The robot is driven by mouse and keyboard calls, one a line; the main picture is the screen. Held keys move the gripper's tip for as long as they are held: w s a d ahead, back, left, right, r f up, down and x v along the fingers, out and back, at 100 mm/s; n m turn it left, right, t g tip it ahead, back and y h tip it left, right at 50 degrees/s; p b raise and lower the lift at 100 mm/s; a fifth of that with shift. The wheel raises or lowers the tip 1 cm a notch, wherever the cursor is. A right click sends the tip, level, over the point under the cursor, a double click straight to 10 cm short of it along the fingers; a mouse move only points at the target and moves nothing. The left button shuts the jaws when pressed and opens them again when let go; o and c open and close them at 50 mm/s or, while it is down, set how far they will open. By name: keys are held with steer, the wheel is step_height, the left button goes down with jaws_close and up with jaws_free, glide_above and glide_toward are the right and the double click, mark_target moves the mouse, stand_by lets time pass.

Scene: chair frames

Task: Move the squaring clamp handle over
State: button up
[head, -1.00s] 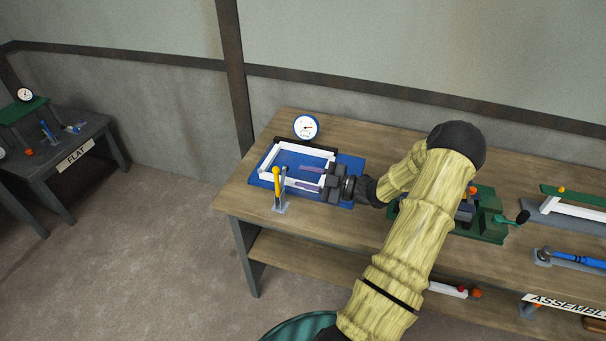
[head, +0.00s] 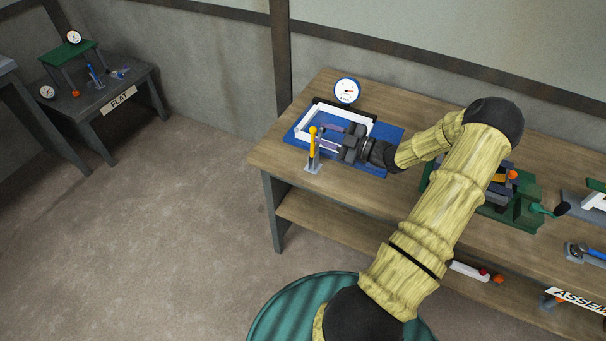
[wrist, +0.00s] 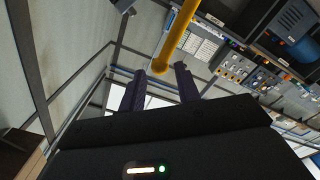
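The squaring clamp's yellow handle (head: 312,139) stands upright on a small grey base at the front left of the bench, by the blue fixture plate (head: 373,165). A white rectangular frame (head: 308,116) lies on the plate. My gripper (head: 323,138) reaches in from the right, low over the plate, with its two purple fingers apart and pointing toward the handle. In the wrist view, the handle (wrist: 178,35) comes down from the top and its rounded end shows between the fingertips (wrist: 160,69). I cannot tell whether the fingers touch it.
A round dial gauge (head: 347,91) stands behind the plate. A green vise-like fixture (head: 520,208) is to the right, partly behind my arm. A side table marked FLAT (head: 117,100) stands at the far left. The floor between is clear.

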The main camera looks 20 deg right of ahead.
steer(key=shift+x, duration=1.05)
steer(key=c, duration=0.5)
steer(key=shift+o, duration=0.2)
steer(key=shift+a, duration=0.15)
steer(key=shift+s+a+f, duration=0.15)
steer(key=shift+s+a, duration=0.35)
steer(key=shift+a, duration=0.15)
steer(key=shift+s+a+f, duration=0.2)
steer(key=shift+s+a, duration=0.3)
steer(key=shift+a, duration=0.1)
steer(key=shift+c, duration=0.2)
steer(key=shift+s+a+f+b, duration=0.75)
steer(key=shift+s+a+b, duration=0.15)
steer(key=shift+a, duration=0.15)
